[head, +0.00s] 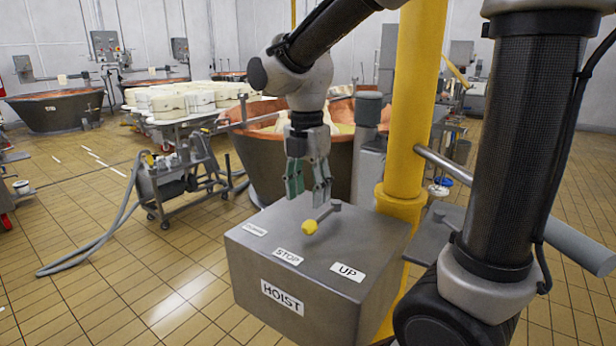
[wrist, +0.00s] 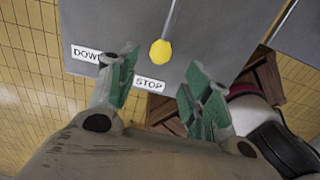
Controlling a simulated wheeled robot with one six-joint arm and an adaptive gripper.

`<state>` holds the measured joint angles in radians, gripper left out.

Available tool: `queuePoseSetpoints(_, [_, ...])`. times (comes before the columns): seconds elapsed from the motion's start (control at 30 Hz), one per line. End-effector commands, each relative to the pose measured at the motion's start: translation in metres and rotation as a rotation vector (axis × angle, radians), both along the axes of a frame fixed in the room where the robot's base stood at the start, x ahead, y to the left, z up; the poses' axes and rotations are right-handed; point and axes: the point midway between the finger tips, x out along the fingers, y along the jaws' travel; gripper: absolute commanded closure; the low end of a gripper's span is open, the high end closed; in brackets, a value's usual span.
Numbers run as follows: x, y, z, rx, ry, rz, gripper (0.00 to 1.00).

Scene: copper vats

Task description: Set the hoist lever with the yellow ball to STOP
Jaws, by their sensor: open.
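The grey hoist box (head: 325,262) has DOWN (wrist: 86,55), STOP (head: 288,256) and UP (head: 347,271) labels on top and HOIST on its front. Its lever ends in a yellow ball (head: 309,227). The lever runs from its pivot (head: 336,207) roughly toward the STOP label, with the ball short of it. In the wrist view the ball (wrist: 160,53) lies in line with the STOP label (wrist: 149,85). My gripper (head: 308,197) is open and empty above the box, pointing down, its green-padded fingers apart from the ball. In the wrist view the ball shows between and beyond the fingertips.
A yellow column (head: 414,105) rises just behind the box at the right. A copper vat (head: 258,165) stands behind it. A wheeled pump cart (head: 180,185) with a hose and a table of white cheese forms (head: 185,100) are at the left. The front-left tiled floor is clear.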

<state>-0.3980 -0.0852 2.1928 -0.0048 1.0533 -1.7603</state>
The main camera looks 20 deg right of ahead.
Motion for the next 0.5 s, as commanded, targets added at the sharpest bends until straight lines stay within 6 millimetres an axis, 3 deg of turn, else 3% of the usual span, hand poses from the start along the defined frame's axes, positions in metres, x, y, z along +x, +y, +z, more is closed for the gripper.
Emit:
queuePoseSetpoints(0.2, [0.001,0.0,0.032,0.001,-0.001,0.0,0.51])
queuePoseSetpoints(0.5, [0.0,0.0,0.038,-0.001,0.001,0.0,0.51])
